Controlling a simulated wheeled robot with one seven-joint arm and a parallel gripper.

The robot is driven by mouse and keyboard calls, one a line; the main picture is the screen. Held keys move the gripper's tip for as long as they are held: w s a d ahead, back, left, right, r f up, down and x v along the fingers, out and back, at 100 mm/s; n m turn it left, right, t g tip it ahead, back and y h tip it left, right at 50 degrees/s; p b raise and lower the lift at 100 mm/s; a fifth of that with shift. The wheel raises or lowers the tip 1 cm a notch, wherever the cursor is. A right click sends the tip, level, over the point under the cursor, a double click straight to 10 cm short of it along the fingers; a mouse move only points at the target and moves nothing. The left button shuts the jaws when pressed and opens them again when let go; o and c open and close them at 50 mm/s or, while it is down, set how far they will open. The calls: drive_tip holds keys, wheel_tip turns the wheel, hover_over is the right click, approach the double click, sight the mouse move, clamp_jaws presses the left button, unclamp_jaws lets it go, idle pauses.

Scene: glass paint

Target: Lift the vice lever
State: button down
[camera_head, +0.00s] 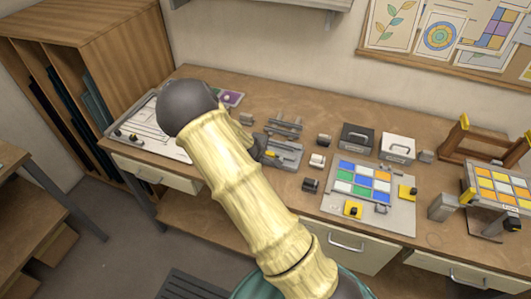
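A grey vice-like fixture (443,207) with yellow parts stands at the right of the workbench, beside a raised panel of orange, yellow and white glass squares (497,187). I cannot make out for sure which part is its lever. My arm crosses the middle of the view, and its dark joint hides part of the bench. A dark grey piece that looks like my gripper (261,150) shows just past the arm, beside a grey tool tray, well left of the fixture. It is mostly hidden, so its fingers cannot be read.
The workbench (230,77) holds a grey tool tray (286,155), a black box (356,138), a white box (397,148) and a board with coloured glass squares (338,205). A wooden frame (462,143) stands at the right back. A paper sheet (150,130) lies at left.

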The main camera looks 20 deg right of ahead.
drive_tip(key=shift+w+r, duration=0.15)
drive_tip(key=shift+r, duration=0.05)
drive_tip(key=c, duration=1.4)
unclamp_jaws()
drive_tip(key=shift+f, duration=0.1)
drive_tip(key=shift+c, duration=0.2)
drive_tip(key=shift+a+r, duration=0.1)
drive_tip(key=shift+r, duration=0.1)
drive_tip(key=b+v, duration=0.1)
drive_tip(key=v, duration=1.6)
